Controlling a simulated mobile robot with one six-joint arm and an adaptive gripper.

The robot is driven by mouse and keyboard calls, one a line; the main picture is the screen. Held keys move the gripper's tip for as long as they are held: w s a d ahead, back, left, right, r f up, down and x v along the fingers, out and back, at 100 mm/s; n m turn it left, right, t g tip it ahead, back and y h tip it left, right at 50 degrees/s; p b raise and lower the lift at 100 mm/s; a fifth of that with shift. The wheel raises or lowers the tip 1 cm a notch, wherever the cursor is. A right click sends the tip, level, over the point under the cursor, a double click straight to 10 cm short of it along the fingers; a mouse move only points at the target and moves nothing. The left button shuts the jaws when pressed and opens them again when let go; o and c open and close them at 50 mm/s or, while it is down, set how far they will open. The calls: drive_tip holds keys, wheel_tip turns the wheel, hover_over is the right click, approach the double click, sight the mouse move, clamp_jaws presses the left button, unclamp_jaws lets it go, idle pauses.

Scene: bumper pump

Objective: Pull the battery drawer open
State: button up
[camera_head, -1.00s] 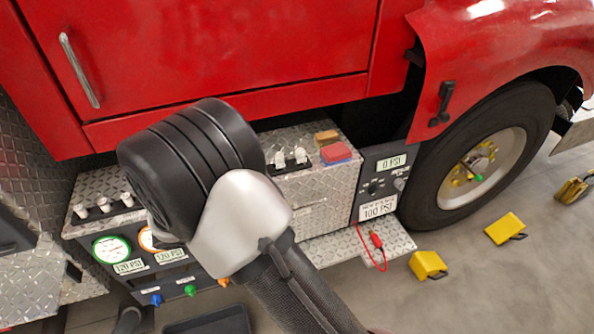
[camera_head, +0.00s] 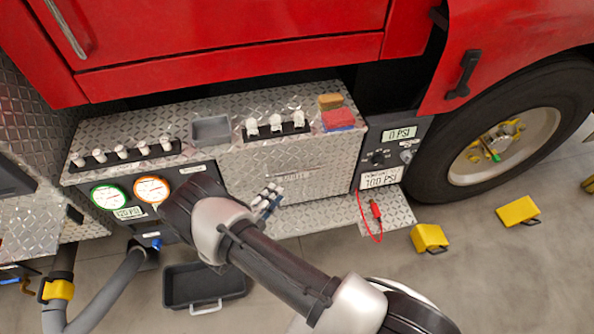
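The battery drawer (camera_head: 320,190) appears to be the diamond-plate front in the middle of the truck's lower side. It looks flush with its box. A thin handle or slot with faint lettering (camera_head: 292,177) runs across it; the lettering is too small to read surely. My gripper (camera_head: 271,195) shows as a small pale and dark shape in front of the drawer's lower left part, just left of and below the handle. My dark arm link hides part of it. I cannot tell whether it touches the drawer or whether its fingers are apart.
A gauge panel (camera_head: 130,212) is left of the drawer, a PSI panel (camera_head: 380,160) right. On top are a grey tray (camera_head: 211,130), white knobs (camera_head: 275,124) and a red block (camera_head: 338,120). A red cable (camera_head: 376,210) hangs at right. A dark bin (camera_head: 190,285) and yellow chocks (camera_head: 429,238) lie on the floor.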

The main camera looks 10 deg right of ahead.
sight(296, 170)
drive_tip(key=b+x, duration=0.2)
drive_tip(key=x, duration=1.1)
drive_tip(key=shift+w+d, duration=0.1)
drive_tip(key=shift+d, duration=0.2)
drive_tip(key=shift+c, duration=0.2)
clamp_jaws()
